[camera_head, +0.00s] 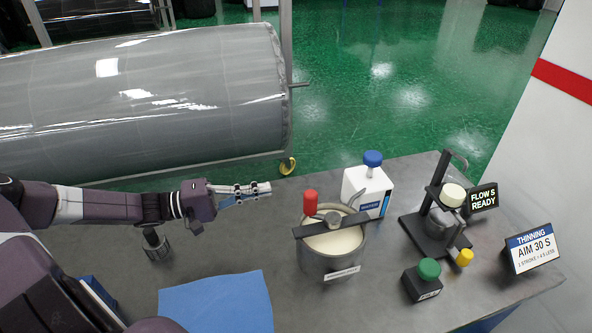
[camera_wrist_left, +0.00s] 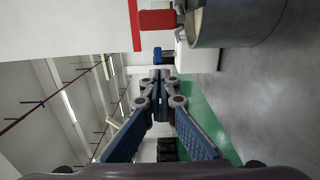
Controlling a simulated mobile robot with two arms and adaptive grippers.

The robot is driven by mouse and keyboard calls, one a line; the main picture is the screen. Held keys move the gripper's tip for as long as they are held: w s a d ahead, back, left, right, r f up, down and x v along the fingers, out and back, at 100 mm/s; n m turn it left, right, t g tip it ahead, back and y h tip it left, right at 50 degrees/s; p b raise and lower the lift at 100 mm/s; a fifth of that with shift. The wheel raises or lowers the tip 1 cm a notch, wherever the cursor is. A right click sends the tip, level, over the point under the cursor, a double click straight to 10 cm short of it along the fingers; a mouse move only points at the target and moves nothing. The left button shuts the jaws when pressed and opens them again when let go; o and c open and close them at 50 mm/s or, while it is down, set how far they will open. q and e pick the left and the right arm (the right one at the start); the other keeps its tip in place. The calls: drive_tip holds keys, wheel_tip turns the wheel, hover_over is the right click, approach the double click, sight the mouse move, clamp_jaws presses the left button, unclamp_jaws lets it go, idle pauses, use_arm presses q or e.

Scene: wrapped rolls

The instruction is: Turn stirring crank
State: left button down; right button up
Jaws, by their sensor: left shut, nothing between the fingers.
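My right gripper is not in view.
Behind the pot stands a white bottle with a blue cap (camera_head: 367,191). To the right are a black stand with a cup (camera_head: 432,225), a green button box (camera_head: 424,280) and a sign (camera_head: 531,249). A blue cloth (camera_head: 217,303) lies at the front. A large wrapped roll (camera_head: 150,100) is behind.

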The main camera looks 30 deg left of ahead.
use_arm(q)
drive_tip(key=p+x, duration=0.2)
drive_tip(key=x, duration=0.8)
drive_tip(key=s+p, duration=0.1)
drive_tip(key=s+d+p, duration=0.2)
drive_tip(key=shift+s+r, duration=0.3)
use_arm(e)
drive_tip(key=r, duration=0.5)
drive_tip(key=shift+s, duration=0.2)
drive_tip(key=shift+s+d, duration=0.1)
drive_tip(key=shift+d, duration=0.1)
